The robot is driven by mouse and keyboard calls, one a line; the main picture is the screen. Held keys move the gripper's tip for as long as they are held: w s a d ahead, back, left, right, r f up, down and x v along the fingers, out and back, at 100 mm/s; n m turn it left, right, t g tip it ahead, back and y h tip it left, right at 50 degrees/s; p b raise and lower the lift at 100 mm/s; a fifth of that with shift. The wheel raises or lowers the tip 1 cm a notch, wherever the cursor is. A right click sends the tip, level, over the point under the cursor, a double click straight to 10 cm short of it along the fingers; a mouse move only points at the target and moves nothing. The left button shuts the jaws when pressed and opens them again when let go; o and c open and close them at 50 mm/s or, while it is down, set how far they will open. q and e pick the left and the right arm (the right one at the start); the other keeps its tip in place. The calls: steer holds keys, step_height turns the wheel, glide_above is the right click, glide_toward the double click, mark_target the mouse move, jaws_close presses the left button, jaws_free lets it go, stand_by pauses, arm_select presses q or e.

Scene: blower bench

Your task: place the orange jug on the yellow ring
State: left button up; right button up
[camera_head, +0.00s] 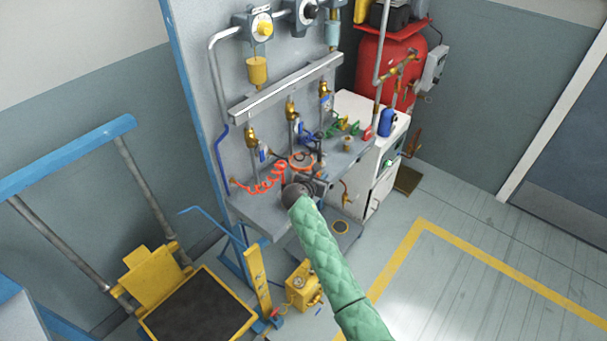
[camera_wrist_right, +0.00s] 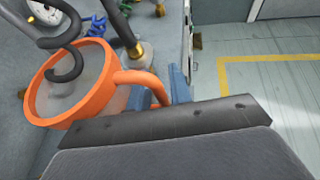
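The orange jug (camera_head: 302,160) is at the bench, below the brass valves in the head view. Its round orange rim (camera_wrist_right: 38,103) and grey inside fill the left of the right wrist view. Its handle points toward my right gripper (camera_wrist_right: 158,92). The blue-grey fingers lie close on both sides of the handle and look shut on it. In the head view my right gripper (camera_head: 299,190) is dark, at the end of the green-sleeved arm, and hides part of the jug. A small yellowish ring (camera_head: 340,227) lies on a grey plate below the bench, right of the gripper. My left gripper is not in view.
A dark curved hook or pipe (camera_wrist_right: 68,50) hangs over the jug's mouth. A red coiled hose (camera_head: 262,184) lies left of the jug. Brass valves (camera_head: 291,111) stand behind. A yellow box (camera_head: 302,287) sits on the floor. Floor at the right is clear.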

jaws_close()
steer(key=shift+r, duration=0.15)
